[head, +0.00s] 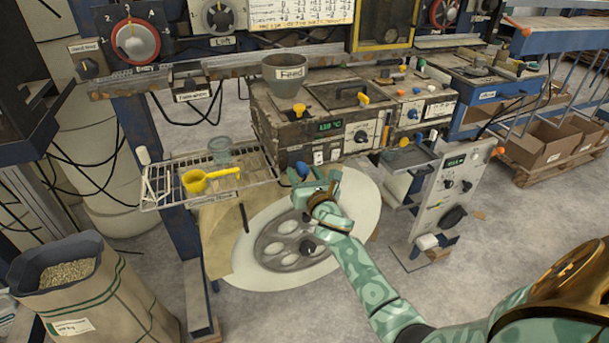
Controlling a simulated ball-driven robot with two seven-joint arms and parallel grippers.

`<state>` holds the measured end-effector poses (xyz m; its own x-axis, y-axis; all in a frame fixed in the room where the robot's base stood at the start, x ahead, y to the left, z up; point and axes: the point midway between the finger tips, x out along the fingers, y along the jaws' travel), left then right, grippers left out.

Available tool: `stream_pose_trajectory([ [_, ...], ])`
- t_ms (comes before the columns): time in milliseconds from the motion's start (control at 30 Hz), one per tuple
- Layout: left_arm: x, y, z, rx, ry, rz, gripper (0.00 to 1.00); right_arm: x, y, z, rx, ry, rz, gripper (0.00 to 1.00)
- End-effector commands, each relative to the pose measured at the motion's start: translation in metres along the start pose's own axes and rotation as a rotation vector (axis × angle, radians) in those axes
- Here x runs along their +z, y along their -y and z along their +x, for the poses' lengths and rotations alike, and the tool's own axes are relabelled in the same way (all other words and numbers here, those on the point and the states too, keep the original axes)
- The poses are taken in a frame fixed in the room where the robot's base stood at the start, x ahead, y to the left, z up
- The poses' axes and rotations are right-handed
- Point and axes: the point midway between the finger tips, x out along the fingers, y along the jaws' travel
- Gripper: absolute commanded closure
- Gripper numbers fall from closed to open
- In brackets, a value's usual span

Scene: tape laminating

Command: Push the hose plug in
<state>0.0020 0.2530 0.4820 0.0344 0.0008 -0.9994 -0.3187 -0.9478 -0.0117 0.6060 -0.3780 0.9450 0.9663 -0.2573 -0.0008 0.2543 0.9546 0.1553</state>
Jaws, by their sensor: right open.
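My right gripper (318,181) is open, in front of the lower front of the beige machine (310,130) with the green display. A small blue knob-like part (302,168) shows at the left fingertip. I cannot tell whether it is the hose plug or whether the finger touches it. No hose is clearly visible there, and the hand and wrist hide part of the area. My left gripper is not in view.
A wire rack (165,205) with a yellow scoop (208,180) and a grey cup (220,150) is left of the gripper. A pale round disc (350,225) lies below my forearm. A control panel (450,195) stands to the right. A grain sack (90,290) is front left.

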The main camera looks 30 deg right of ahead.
Motion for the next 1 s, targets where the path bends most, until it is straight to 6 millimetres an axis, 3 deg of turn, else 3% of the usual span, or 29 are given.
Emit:
stream_pose_trajectory([
  [67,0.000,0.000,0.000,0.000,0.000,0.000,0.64,0.000,0.000,0.000,0.000,0.000,0.000,0.48],
  [100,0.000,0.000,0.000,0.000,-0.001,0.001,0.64,0.000,0.000,0.000,0.000,0.000,0.000,0.53],
  [267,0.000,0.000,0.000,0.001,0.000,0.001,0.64,0.000,0.000,0.000,0.000,0.000,0.000,0.98],
  [300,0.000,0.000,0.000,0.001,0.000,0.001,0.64,0.000,0.000,0.000,0.000,0.000,0.001,1.00],
  [433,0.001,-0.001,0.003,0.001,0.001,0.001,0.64,-0.001,0.000,0.004,0.001,0.001,0.001,1.00],
  [600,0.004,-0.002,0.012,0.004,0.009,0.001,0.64,-0.002,0.000,0.024,0.001,0.002,-0.001,1.00],
  [833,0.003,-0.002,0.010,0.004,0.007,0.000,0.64,0.001,-0.001,0.024,0.000,0.003,0.001,1.00],
  [867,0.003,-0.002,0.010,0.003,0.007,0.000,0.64,0.001,-0.001,0.024,0.000,0.003,0.001,0.67],
  [900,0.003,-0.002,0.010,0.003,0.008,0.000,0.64,0.002,-0.001,0.024,0.000,0.003,0.001,0.56],
  [933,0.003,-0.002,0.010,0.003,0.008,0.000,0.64,0.002,-0.001,0.024,0.000,0.003,0.001,0.48],
  [1000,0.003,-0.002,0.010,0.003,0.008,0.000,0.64,0.001,-0.001,0.024,0.000,0.002,0.001,0.48],
])
